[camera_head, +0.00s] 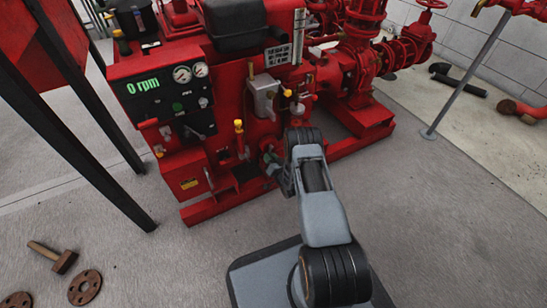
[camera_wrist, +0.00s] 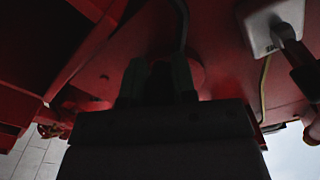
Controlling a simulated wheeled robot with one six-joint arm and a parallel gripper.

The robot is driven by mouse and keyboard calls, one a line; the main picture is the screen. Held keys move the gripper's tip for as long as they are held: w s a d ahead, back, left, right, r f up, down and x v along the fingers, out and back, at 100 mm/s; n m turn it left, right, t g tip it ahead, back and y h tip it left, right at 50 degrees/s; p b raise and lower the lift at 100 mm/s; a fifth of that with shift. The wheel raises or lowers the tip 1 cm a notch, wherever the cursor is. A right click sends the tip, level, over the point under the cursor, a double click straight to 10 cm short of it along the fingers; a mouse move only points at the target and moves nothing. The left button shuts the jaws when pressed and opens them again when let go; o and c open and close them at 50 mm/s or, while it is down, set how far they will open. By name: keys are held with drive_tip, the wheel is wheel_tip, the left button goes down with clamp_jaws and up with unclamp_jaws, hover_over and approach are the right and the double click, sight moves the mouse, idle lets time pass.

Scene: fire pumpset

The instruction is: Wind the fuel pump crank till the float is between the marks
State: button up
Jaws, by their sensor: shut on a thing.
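My gripper (camera_head: 273,164) is low at the front of the red pumpset (camera_head: 222,95). In the wrist view its two fingers (camera_wrist: 158,84) are close together, shut on a dark part between them, which looks like the fuel pump crank handle. The crank itself is mostly hidden by my gripper and the shadow. A narrow pale upright gauge (camera_head: 298,37) stands at the top right of the red housing, beside a dark lettered plate (camera_head: 279,55). The float and marks are too small to make out.
A panel (camera_head: 163,88) reads 0 rpm, with two dials. A grey box (camera_head: 264,95) and a yellow-topped lever (camera_head: 239,136) are close above my gripper. Red pipes (camera_head: 365,60) stand to the right. A hammer (camera_head: 55,256) and rusty discs (camera_head: 84,287) lie on open floor.

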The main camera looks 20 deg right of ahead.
drive_tip(key=m, duration=0.2)
drive_tip(key=a+m, duration=0.1)
drive_tip(key=m, duration=0.1)
drive_tip(key=r+m, duration=0.1)
drive_tip(key=shift+s+a+r+m, duration=0.1)
drive_tip(key=shift+s+a+m, duration=0.05)
drive_tip(key=shift+a+m, duration=0.25)
drive_tip(key=shift+a+r+m+p, duration=0.1)
drive_tip(key=shift+r+m+p, duration=0.55)
drive_tip(key=shift+m, duration=1.8)
drive_tip(key=shift+a+r+m+p, duration=0.15)
drive_tip(key=shift+r+m, duration=0.95)
drive_tip(key=shift+m, duration=1.3)
drive_tip(key=shift+a+r+m+p, duration=0.1)
drive_tip(key=shift+r+m+p, duration=0.6)
drive_tip(key=shift+m, duration=1.75)
drive_tip(key=shift+r, duration=0.2)
drive_tip(key=o, duration=0.9)
drive_tip(key=shift+s, duration=0.1)
